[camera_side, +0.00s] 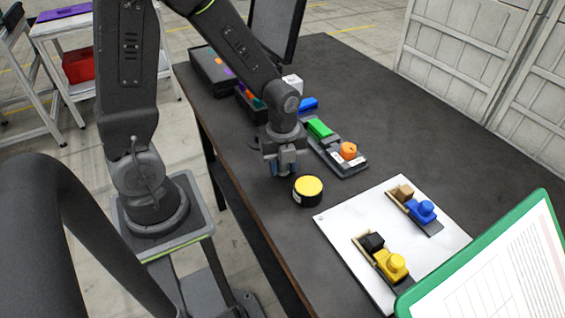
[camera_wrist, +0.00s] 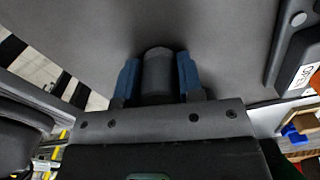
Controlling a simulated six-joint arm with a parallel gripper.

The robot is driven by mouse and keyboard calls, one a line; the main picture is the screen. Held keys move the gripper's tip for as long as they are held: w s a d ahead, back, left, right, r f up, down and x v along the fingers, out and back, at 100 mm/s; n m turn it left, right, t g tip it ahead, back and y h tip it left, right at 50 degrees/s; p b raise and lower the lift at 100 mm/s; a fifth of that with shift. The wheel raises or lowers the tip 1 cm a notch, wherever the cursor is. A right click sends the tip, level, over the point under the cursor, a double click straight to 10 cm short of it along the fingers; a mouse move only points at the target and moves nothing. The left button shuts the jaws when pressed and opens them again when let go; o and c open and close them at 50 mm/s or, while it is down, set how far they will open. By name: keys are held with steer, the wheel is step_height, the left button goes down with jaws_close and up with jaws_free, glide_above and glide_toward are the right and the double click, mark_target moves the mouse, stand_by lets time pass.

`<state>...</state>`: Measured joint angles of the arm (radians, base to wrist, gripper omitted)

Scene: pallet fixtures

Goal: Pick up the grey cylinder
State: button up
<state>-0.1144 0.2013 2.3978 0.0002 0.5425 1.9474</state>
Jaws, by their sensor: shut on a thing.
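The grey cylinder (camera_wrist: 158,75) is between the two blue finger pads of my gripper (camera_wrist: 158,78) in the wrist view, dark and standing out past the palm. The pads touch it on both sides. In the side view my gripper (camera_side: 286,168) points down over the dark table, left of the pallet with the orange piece. The cylinder is mostly hidden by the fingers there, and I cannot tell whether it touches the table.
A yellow-topped round button (camera_side: 308,188) stands close in front of my gripper. A dark pallet (camera_side: 350,168) with an orange piece (camera_side: 348,151) and a green block (camera_side: 319,128) lies to the right. A white board (camera_side: 345,235) carries blue and yellow pieces. Dark bins (camera_side: 211,72) stand behind.

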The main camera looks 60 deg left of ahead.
steer(key=shift+r, duration=0.1)
steer(key=shift+r, duration=0.45)
steer(key=r, duration=0.3)
steer(key=shift+s+a+r, duration=0.15)
steer(key=shift+a+r, duration=0.2)
steer(key=shift+a, duration=0.05)
steer(key=s+a+r, duration=0.1)
steer(key=a+r, duration=0.1)
steer(key=a, duration=0.1)
steer(key=s+a+r, duration=0.2)
steer(key=a, duration=0.1)
steer(key=s+a+r, duration=0.2)
steer(key=a, duration=0.1)
steer(key=shift+s+a+r, duration=0.1)
steer(key=shift+a+r, duration=0.05)
steer(key=shift+a, duration=0.1)
steer(key=o, duration=0.3)
steer(key=shift+c, duration=1.1)
